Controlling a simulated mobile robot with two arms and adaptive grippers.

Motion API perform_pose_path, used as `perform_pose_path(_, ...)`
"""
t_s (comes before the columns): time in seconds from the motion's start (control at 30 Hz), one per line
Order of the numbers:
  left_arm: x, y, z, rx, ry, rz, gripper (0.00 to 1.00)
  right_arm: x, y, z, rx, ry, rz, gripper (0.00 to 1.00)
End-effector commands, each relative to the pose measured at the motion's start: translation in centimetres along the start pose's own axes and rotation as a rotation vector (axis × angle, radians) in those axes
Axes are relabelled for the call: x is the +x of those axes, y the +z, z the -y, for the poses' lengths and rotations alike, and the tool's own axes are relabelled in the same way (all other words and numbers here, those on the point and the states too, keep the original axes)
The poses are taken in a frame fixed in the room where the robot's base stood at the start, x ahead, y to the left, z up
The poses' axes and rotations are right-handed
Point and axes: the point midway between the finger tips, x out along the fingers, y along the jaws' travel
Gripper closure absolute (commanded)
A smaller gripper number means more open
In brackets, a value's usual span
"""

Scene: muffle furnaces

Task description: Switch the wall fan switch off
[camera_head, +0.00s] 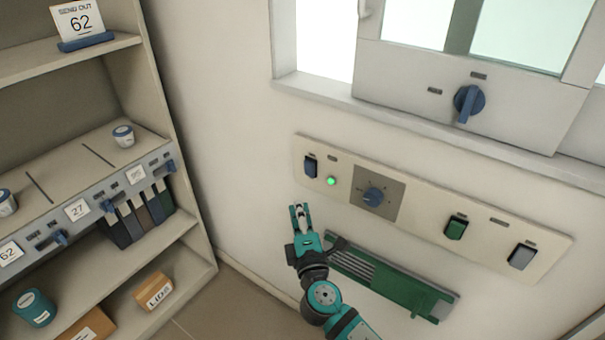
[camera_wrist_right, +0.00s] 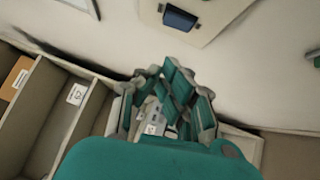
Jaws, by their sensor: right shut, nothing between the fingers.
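A long beige switch panel (camera_head: 410,225) is fixed to the wall below the window. It carries a dark blue rocker switch (camera_head: 310,167) at its left end beside a lit green lamp (camera_head: 331,181). The labels are too small to read, so I cannot tell which is the fan switch. My right gripper (camera_head: 299,210) is shut and empty, below the panel's left end and apart from it. The right wrist view shows a blue rocker (camera_wrist_right: 180,18) beyond the fingers (camera_wrist_right: 170,95).
A green rack (camera_head: 390,280) is on the wall below the panel, close to my right arm. A shelf unit (camera_head: 190,155) with jars, boxes and binders stands at left. A blue handle (camera_head: 468,102) sits under the window. Bare wall lies between shelf and panel.

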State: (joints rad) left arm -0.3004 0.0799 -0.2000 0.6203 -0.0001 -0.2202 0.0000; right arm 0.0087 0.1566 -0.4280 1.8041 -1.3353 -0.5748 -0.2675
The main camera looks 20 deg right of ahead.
Motion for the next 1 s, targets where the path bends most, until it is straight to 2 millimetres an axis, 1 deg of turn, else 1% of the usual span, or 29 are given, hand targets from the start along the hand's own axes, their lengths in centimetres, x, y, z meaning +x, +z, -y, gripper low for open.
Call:
perform_pose_path(0.03, -0.5, 0.0, 0.0, 0.000, 0.000, 0.001, 0.35, 1.1, 0.1, -0.4, -0.001, 0.002, 0.002, 1.00)
perform_pose_path(0.2, -1.1, 0.0, 0.0, 0.000, 0.000, 0.001, 0.35, 4.8, 0.1, -0.4, -0.001, 0.002, 0.001, 1.00)
perform_pose_path(0.4, -1.7, -0.1, 0.1, 0.000, 0.000, 0.001, 0.35, 8.8, 0.2, -0.3, -0.002, 0.001, 0.002, 1.00)
perform_pose_path(0.5, -2.2, -0.1, 0.1, 0.000, 0.000, 0.001, 0.35, 9.7, 1.6, -0.3, -0.003, 0.000, 0.002, 1.00)
perform_pose_path(0.7, -2.5, -0.1, 0.1, 0.000, -0.001, 0.001, 0.35, 10.9, 2.7, -0.1, -0.001, 0.000, 0.000, 1.00)
perform_pose_path(1.0, -2.5, -0.2, 0.1, 0.000, -0.001, 0.001, 0.35, 11.0, 2.9, 0.0, 0.001, 0.000, 0.000, 1.00)
